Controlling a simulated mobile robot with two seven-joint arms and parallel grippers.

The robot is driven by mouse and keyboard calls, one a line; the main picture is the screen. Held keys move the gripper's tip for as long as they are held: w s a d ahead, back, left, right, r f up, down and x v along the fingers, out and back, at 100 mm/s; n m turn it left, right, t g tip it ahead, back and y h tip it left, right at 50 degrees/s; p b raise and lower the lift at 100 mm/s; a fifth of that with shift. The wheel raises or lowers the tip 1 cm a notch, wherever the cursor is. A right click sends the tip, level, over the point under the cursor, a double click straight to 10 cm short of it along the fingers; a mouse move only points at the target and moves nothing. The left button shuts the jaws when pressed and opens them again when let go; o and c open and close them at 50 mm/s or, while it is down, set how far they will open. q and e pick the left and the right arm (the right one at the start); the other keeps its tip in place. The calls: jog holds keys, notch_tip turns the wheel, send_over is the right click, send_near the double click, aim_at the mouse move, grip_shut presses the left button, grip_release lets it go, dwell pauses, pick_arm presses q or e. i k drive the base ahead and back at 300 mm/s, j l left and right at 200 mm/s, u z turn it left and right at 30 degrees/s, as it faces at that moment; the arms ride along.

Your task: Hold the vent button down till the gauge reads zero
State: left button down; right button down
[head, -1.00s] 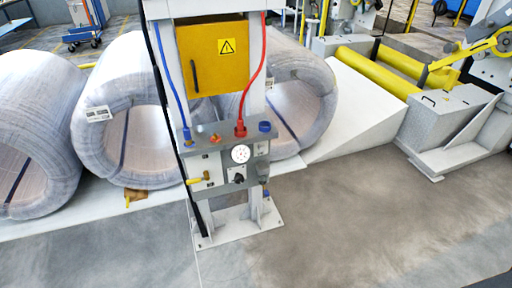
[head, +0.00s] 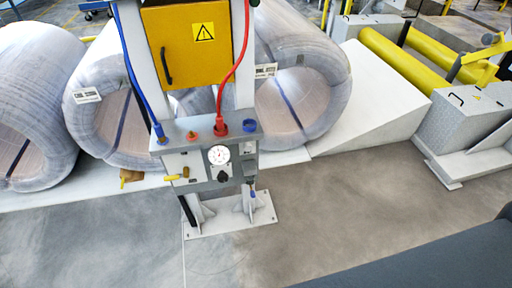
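A grey valve panel (head: 200,172) is mounted on a white post in the middle of the head view. Its round white gauge (head: 219,155) faces me, but the needle is too small to read. An orange-red button (head: 192,137) sits on the panel's top, between the blue hose fitting and the red hose fitting (head: 220,127). I cannot tell for certain that it is the vent button. A black knob (head: 223,177) is below the gauge, and a yellow lever (head: 176,178) is at the left. Neither gripper shows. A dark arm part of mine enters at the lower right.
Wrapped coils (head: 305,90) stand behind the post on a white platform. A yellow cabinet (head: 186,45) with a warning sign is above the panel. A white ramp (head: 375,100) and yellow rollers (head: 400,60) are at the right. The floor in front is clear.

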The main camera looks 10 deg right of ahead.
aim_at(247, 146)
jog(key=i+l, duration=0.15)
jog(key=l, duration=0.25)
jog(key=i+l, duration=0.15)
jog(key=l, duration=0.25)
jog(key=i+l, duration=0.15)
jog(key=l, duration=0.25)
jog(key=i+l, duration=0.15)
jog(key=l, duration=0.25)
jog(key=j+u, duration=0.05)
